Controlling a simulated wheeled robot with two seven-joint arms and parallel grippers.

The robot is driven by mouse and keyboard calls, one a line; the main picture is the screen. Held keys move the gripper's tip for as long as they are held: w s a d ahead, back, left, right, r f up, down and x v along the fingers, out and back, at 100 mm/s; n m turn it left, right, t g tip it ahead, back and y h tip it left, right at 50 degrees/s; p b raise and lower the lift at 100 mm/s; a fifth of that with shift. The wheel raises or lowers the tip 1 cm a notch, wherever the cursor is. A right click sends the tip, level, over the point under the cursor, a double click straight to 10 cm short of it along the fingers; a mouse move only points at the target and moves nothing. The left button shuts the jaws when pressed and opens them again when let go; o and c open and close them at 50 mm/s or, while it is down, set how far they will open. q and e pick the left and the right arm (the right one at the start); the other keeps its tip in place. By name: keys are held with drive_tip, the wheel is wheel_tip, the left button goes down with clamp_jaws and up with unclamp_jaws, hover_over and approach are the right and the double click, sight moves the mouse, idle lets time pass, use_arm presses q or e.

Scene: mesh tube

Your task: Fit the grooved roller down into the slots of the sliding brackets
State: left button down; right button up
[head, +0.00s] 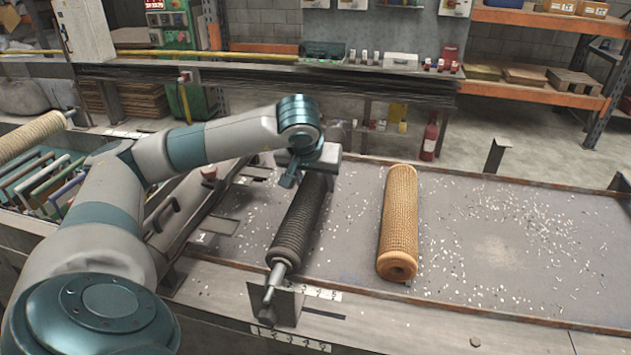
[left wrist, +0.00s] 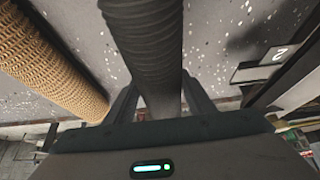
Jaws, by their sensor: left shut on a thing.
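The dark grooved roller (head: 298,225) lies lengthwise over the left part of the bench, its near shaft pointing toward the front edge. My left gripper (head: 305,174) is shut on its far end. In the left wrist view the roller (left wrist: 148,38) runs between the two fingers (left wrist: 160,100). The near sliding bracket (head: 286,306) stands at the front edge, and the near shaft end is at its top; I cannot tell whether the shaft sits in the slot. The far bracket is hidden behind my gripper or not distinguishable. My right gripper is not in view.
A tan mesh-covered roller (head: 398,222) lies to the right of the dark roller; it also shows in the left wrist view (left wrist: 45,60). White pellets litter the grey bench top (head: 495,250). A rack of coloured frames (head: 40,180) stands at left.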

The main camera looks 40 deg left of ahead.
use_arm(q)
drive_tip(key=shift+r, duration=0.1)
drive_tip(key=c, duration=0.7)
unclamp_jaws()
drive_tip(key=shift+c, duration=0.2)
drive_tip(key=shift+s, duration=0.1)
